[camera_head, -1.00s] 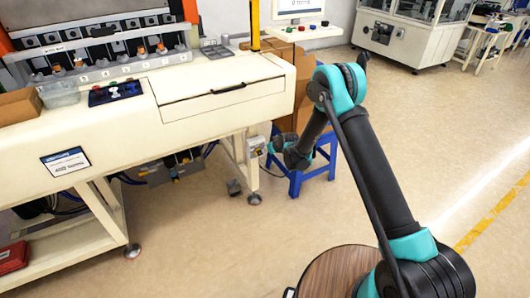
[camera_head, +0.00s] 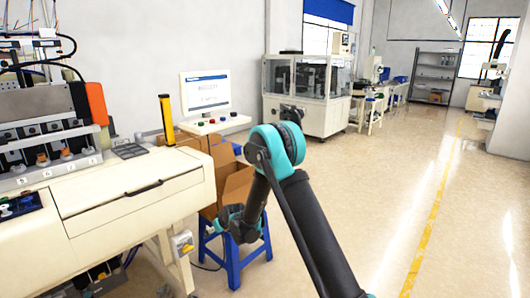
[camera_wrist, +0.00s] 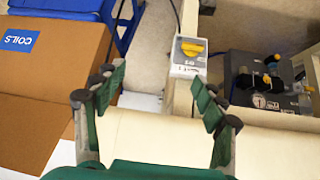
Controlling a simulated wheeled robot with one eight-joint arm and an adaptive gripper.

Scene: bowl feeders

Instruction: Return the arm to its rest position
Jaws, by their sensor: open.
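My arm (camera_head: 305,225) rises from the bottom of the head view to a teal elbow, and its forearm hangs down to the left. The wrist end is over the blue stool, and the fingers cannot be made out there. In the wrist view my gripper (camera_wrist: 158,75) has its two dark green fingers spread wide apart. Nothing is between them, and they hold nothing.
The cream machine bench (camera_head: 140,215) stands to the left of my arm. A blue stool (camera_head: 233,262) and cardboard boxes (camera_head: 236,182) are close behind my forearm. A grey switch box with a yellow knob (camera_wrist: 190,52) shows beyond my fingers. Open floor (camera_head: 400,215) lies to the right.

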